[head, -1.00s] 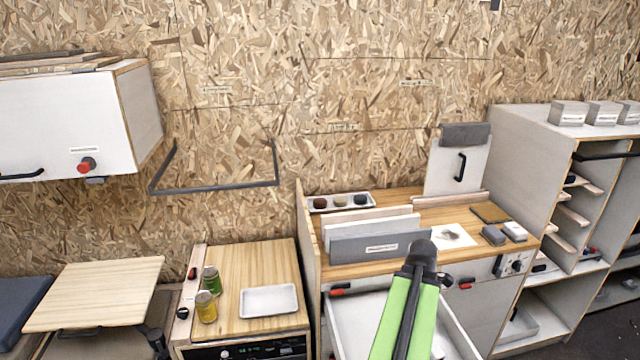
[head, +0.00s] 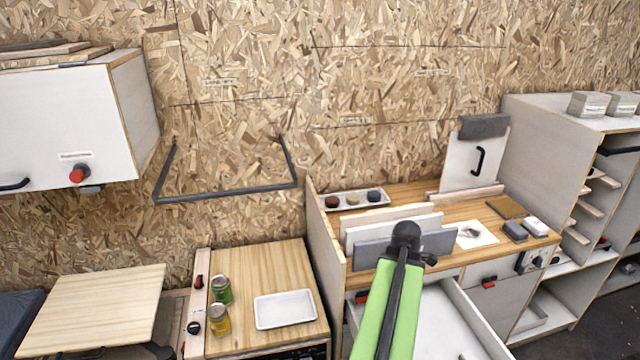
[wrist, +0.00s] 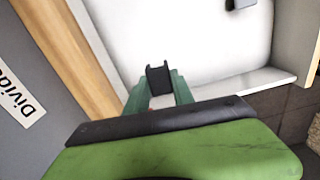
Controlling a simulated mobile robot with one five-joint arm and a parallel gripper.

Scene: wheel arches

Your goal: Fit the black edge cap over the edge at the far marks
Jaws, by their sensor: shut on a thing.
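My gripper (wrist: 158,88) shows in the wrist view as two green fingers, shut on the small black edge cap (wrist: 158,77). The cap is held above a white drawer, apart from any edge. In the head view my arm hides the gripper and the cap. Upright panels stand on the wooden worktop: a grey one in front (head: 440,241) and a white one behind (head: 392,229). A grey labelled face (wrist: 30,85) is at the left of the wrist view. I cannot make out the far marks.
The white drawer (head: 462,305) stands open below the worktop, and its floor (wrist: 185,40) fills much of the wrist view. A small dark thing (wrist: 238,4) shows at its top. A tilted white board (head: 470,160) stands at the back.

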